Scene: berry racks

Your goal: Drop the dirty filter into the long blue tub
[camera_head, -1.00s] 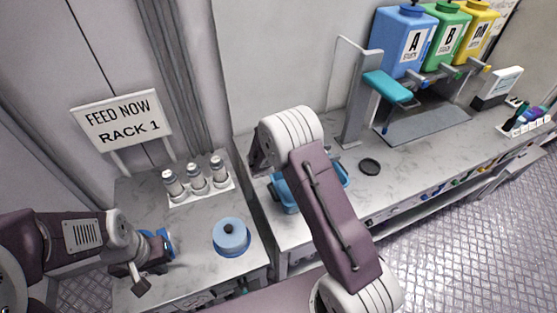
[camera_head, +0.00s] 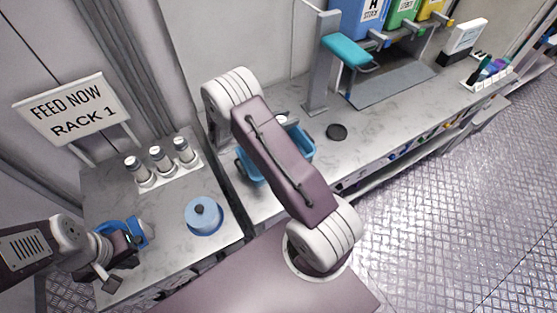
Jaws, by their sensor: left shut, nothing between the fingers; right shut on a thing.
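A long blue tub (camera_head: 247,172) sits on the counter in the middle, largely covered by my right arm. Its left end and right wall show on either side of the arm. A small pale thing (camera_head: 283,119) shows at its far side; I cannot tell what it is. My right gripper is hidden behind its own arm, and no dirty filter can be made out. My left gripper (camera_head: 136,233), with blue parts at its front, is shut and empty over the left bench, left of the round blue lidded container (camera_head: 202,213).
Several bottles in a white holder (camera_head: 165,170) stand behind the lidded container, near a "FEED NOW RACK 1" sign (camera_head: 72,112). A dispenser stand (camera_head: 318,65) with coloured tanks is at the back.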

